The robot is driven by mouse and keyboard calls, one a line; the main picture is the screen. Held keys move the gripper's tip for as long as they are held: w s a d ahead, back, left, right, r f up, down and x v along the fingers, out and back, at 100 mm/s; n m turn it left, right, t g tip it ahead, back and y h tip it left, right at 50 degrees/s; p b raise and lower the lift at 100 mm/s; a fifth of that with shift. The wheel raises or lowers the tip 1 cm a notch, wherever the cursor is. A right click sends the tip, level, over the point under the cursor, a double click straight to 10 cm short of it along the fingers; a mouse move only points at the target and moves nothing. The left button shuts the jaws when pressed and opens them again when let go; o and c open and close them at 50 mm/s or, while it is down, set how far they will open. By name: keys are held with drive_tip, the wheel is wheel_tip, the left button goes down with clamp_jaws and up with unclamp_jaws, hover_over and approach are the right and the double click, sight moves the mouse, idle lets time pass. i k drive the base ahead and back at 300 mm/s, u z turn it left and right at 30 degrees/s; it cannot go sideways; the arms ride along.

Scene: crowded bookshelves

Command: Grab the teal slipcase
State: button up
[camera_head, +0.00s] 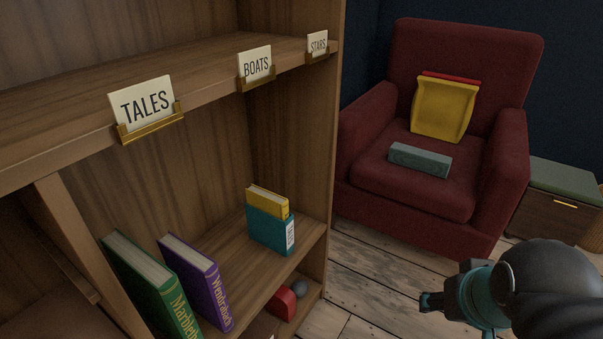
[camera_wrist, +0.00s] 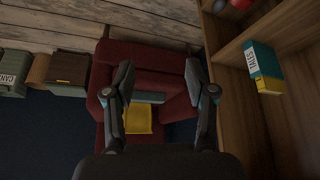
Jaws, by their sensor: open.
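The teal slipcase (camera_head: 268,232) stands upright on the lower shelf board, near its right end, with a yellow book (camera_head: 268,201) sticking out of its top. A white label shows on its side. In the wrist view the slipcase (camera_wrist: 263,60) is at the upper right, with the yellow book (camera_wrist: 269,86) below it. My gripper (camera_head: 432,302) is at the lower right of the head view, out in front of the armchair and well apart from the slipcase. In the wrist view my gripper (camera_wrist: 158,82) is open, with nothing between its fingers.
A green book (camera_head: 150,285) and a purple book (camera_head: 198,282) stand left of the slipcase. A shelf board (camera_head: 210,70) with label cards runs above. A red object (camera_head: 281,304) and grey ball (camera_head: 299,287) lie below. A red armchair (camera_head: 425,195) holds a grey-green block (camera_head: 420,160).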

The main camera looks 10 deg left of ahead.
sight(277, 235)
drive_tip(key=u, duration=1.2)
drive_tip(key=k, duration=0.3)
drive_tip(key=z, duration=0.15)
drive_tip(key=i, duration=0.25)
